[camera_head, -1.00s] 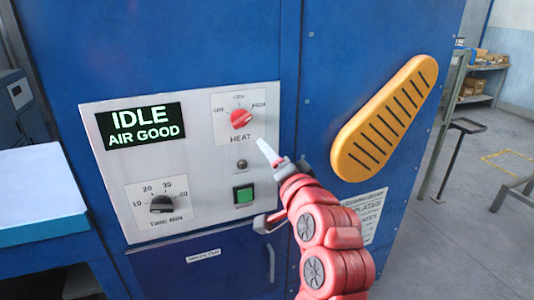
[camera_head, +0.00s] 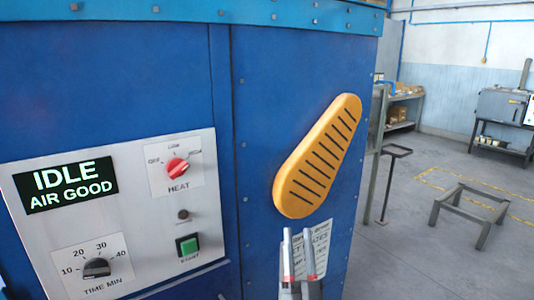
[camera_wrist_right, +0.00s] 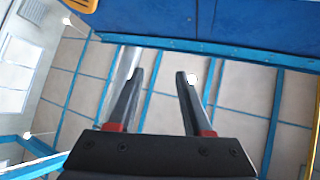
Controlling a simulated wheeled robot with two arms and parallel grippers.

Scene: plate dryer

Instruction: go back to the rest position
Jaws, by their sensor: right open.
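My right gripper (camera_head: 298,258) is at the bottom of the head view, its two grey fingers pointing up in front of the blue cabinet's lower right part. In the right wrist view the gripper (camera_wrist_right: 158,80) is open, with nothing between its fingers. My left gripper is in neither view. The blue dryer cabinet (camera_head: 120,80) carries a white control panel (camera_head: 140,170). Its screen (camera_head: 72,185) reads IDLE, AIR GOOD. The red heat knob (camera_head: 178,166), black time knob (camera_head: 97,268) and green button (camera_head: 188,246) are all apart from the gripper.
An orange slotted cover (camera_head: 318,157) sticks out from the cabinet's right side, above the gripper. A label (camera_head: 320,240) is partly hidden behind the fingers. A low metal frame (camera_head: 470,205) and a stand (camera_head: 392,180) are on the grey floor at right.

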